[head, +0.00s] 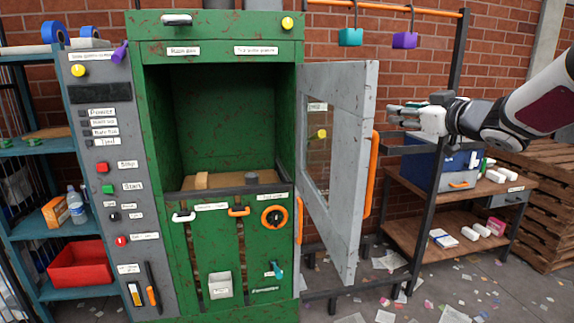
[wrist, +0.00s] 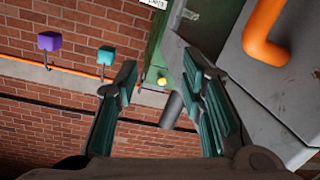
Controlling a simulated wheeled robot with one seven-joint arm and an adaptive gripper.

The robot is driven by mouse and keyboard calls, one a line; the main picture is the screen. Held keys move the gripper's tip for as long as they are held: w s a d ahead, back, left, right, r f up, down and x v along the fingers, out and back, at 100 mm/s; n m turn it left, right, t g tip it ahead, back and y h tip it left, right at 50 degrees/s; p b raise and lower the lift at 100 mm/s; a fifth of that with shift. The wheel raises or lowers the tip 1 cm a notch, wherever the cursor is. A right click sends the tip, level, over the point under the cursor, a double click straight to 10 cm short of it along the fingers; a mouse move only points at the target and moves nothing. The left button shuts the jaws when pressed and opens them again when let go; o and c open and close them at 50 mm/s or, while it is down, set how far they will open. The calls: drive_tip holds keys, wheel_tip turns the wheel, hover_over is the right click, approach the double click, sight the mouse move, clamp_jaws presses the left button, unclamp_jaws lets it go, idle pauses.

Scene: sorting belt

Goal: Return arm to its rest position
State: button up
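My gripper (head: 403,112) is at the right in the head view, held in the air at the end of my arm, its fingers toward the left. In the wrist view its two teal-padded fingers (wrist: 160,85) stand apart with nothing held between them. The gripper appears to the right of the open grey door (head: 340,200) of the green machine (head: 220,30). The door's orange handle (head: 371,175) also shows large at the upper right in the wrist view (wrist: 268,38).
A teal block (head: 350,37) and a purple block (head: 405,40) hang from an orange rail (head: 385,8) above. A blue bin (head: 425,165) stands on a wooden bench (head: 520,184) below my gripper. A grey control panel (head: 105,200) is left. Paper scraps litter the floor.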

drive_tip(key=s+m+g+h, duration=0.1)
drive_tip(key=s+m+h, duration=0.4)
drive_tip(key=s+h, duration=0.3)
drive_tip(key=s+a+f+g+y, duration=0.1)
drive_tip(key=s+a+f+g, duration=0.2)
drive_tip(key=s, duration=0.7)
drive_tip(key=s+a+f+m+g+y, duration=0.1)
drive_tip(key=s+a+f+g, duration=0.2)
drive_tip(key=s+f, duration=0.4)
drive_tip(key=s+a+f+m+g+y, duration=0.1)
drive_tip(key=s+a+f+g, duration=0.2)
drive_tip(key=s, duration=1.1)
wheel_tip(320, 180, down, 3)
drive_tip(key=shift+s+r+g, duration=0.1)
drive_tip(key=shift+s+g, duration=0.2)
drive_tip(key=shift+s, duration=0.05)
